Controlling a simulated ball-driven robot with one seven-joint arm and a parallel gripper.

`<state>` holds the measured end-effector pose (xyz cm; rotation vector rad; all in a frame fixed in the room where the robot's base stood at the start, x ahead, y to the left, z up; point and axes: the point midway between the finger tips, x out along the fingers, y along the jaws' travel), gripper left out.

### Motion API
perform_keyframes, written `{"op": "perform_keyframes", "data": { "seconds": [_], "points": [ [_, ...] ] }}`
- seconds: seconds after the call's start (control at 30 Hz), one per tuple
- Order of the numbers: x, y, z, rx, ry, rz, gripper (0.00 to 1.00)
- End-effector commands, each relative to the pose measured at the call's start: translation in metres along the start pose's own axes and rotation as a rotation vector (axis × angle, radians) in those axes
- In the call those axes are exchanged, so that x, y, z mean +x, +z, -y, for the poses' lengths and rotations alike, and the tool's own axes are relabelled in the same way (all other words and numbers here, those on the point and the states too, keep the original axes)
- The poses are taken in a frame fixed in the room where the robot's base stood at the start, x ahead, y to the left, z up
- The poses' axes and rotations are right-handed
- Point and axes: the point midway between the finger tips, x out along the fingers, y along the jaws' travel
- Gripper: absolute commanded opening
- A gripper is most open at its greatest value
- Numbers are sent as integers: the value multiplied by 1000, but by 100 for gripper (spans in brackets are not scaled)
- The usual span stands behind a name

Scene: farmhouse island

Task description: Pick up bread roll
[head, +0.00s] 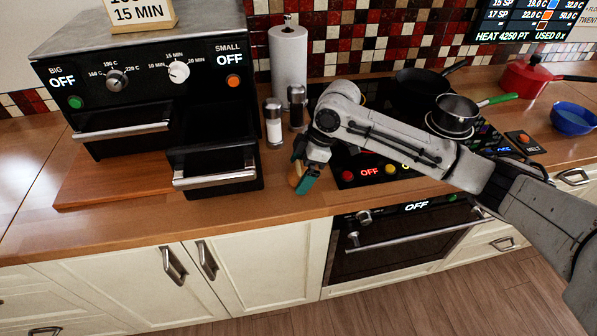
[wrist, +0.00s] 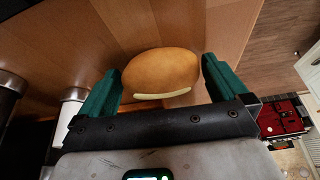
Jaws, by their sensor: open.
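The bread roll (wrist: 160,72) is golden brown with a pale strip along its near edge. In the wrist view it lies on the wooden counter between the two green fingers of my gripper (wrist: 160,90), which are open with a small gap at each side. In the head view my gripper (head: 302,180) is low over the front part of the counter. The roll (head: 294,178) shows there only in part, the rest hidden by the fingers and wrist.
Salt and pepper shakers (head: 273,124) and a paper towel roll (head: 288,62) stand just behind my gripper. The small oven's open drawer (head: 214,172) is to the left, the cooktop (head: 350,178) to the right. The counter's front edge is close.

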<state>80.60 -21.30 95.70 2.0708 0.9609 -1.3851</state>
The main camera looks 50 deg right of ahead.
Motion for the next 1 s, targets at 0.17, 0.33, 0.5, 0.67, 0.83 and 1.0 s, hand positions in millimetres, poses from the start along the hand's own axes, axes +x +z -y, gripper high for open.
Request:
{"op": "perform_keyframes", "data": {
  "seconds": [0.17, 0.33, 0.5, 0.67, 0.83, 1.0],
  "points": [
    [0, 0, 0, 0, 0, 0, 92],
    [0, 0, 0, 0, 0, 0, 76],
    [0, 0, 0, 0, 0, 0, 60],
    [-1, 0, 0, 0, 0, 0, 52],
    [-1, 0, 0, 0, 0, 0, 52],
    [-8, -4, -1, -1, 2, -2, 52]
  ]
}}
